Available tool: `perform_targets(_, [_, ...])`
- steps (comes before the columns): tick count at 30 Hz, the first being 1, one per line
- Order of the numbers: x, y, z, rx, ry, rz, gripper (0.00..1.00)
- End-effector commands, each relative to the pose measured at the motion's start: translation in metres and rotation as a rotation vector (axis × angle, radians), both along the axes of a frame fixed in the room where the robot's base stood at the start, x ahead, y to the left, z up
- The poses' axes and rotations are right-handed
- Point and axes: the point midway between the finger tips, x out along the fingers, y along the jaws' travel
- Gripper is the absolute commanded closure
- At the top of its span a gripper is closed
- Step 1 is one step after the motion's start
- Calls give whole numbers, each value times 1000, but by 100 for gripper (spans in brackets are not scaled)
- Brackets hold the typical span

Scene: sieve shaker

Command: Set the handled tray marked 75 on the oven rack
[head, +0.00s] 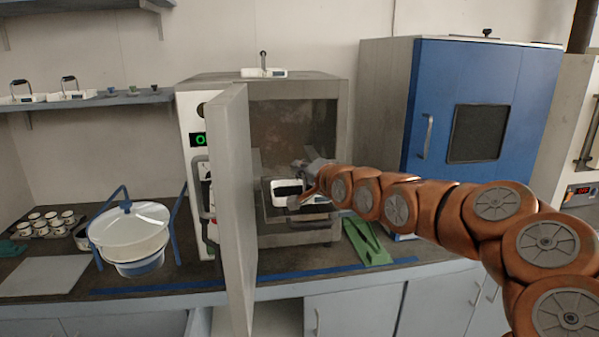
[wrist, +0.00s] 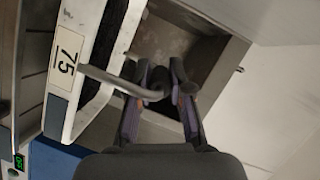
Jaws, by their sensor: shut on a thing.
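The white handled tray marked 75 (wrist: 62,68) fills the left of the wrist view, its black number on a pale label. It has dark contents. My gripper (wrist: 158,78) is shut on its grey bar handle (wrist: 108,80). In the head view the tray (head: 279,202) is at the mouth of the open oven (head: 298,87), with my gripper (head: 314,178) at its right. The oven rack is hard to make out; I cannot tell whether the tray touches it.
The oven door (head: 231,210) stands open toward me, left of the tray. Another handled tray (head: 264,73) sits on the oven top. A green stand (head: 366,243) lies right of the oven, before a blue-doored cabinet (head: 484,95). A white lidded pot (head: 130,232) stands left.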

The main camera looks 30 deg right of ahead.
Motion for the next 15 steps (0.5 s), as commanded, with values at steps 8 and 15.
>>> perform_targets(8, [39,-27,-1,3,0,3,100])
perform_targets(15, [51,-35,-4,1,0,7,100])
